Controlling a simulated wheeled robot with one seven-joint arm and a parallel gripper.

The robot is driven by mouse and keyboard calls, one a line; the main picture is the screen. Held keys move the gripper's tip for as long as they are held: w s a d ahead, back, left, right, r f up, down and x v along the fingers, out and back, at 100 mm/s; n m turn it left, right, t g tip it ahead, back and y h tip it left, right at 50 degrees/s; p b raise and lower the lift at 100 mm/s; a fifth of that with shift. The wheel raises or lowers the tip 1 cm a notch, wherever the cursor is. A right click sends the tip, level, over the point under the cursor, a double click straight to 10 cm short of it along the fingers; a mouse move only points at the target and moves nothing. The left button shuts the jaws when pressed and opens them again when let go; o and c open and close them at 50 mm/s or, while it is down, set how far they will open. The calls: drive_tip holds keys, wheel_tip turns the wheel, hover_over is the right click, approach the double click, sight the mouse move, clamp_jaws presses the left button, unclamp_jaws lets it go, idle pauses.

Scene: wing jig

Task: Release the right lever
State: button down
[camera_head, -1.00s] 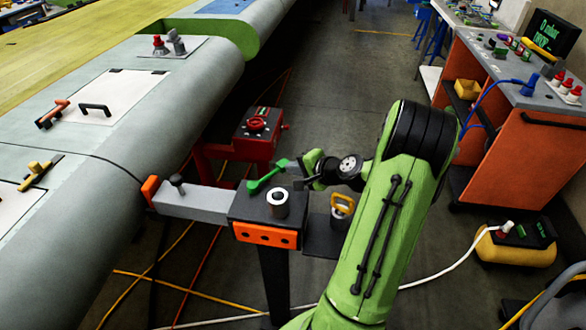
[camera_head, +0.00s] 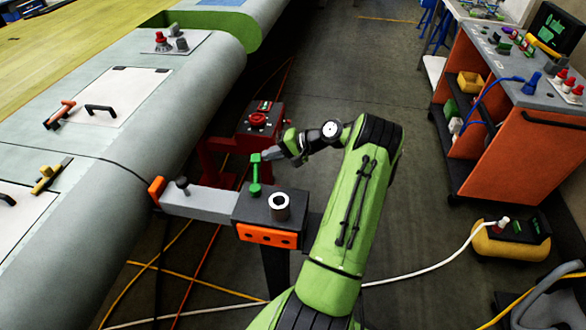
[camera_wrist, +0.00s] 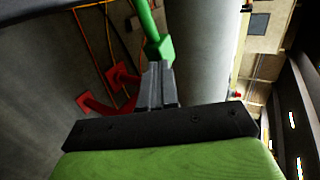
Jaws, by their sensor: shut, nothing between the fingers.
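A green lever (camera_head: 256,176) stands on the dark block of the orange-fronted clamp stand (camera_head: 265,236), its handle pointing up and away from the camera. My gripper (camera_head: 267,155) is beside the lever's top end, on its right. In the wrist view, my gripper's fingers (camera_wrist: 157,85) are closed together, with the green lever's square end (camera_wrist: 159,48) right at their tips. They look touching, but a small gap cannot be ruled out. Nothing is between the fingers.
The grey clamp arm (camera_head: 205,203) reaches left to the wing's (camera_head: 150,130) edge. A red stand with a red handwheel (camera_head: 258,120) is just behind the lever. An orange cart (camera_head: 505,140) stands at right. Hoses cross the floor. Open floor lies between wing and cart.

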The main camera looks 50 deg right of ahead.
sight(255, 155)
drive_tip(key=shift+w+a, duration=0.3)
drive_tip(key=shift+w, duration=0.3)
drive_tip(key=shift+w+a, duration=0.25)
drive_tip(key=shift+w, duration=0.35)
drive_tip(key=shift+w+a, duration=0.6)
drive_tip(key=shift+w, duration=0.25)
drive_tip(key=shift+w+a, duration=0.1)
drive_tip(key=shift+a, duration=0.05)
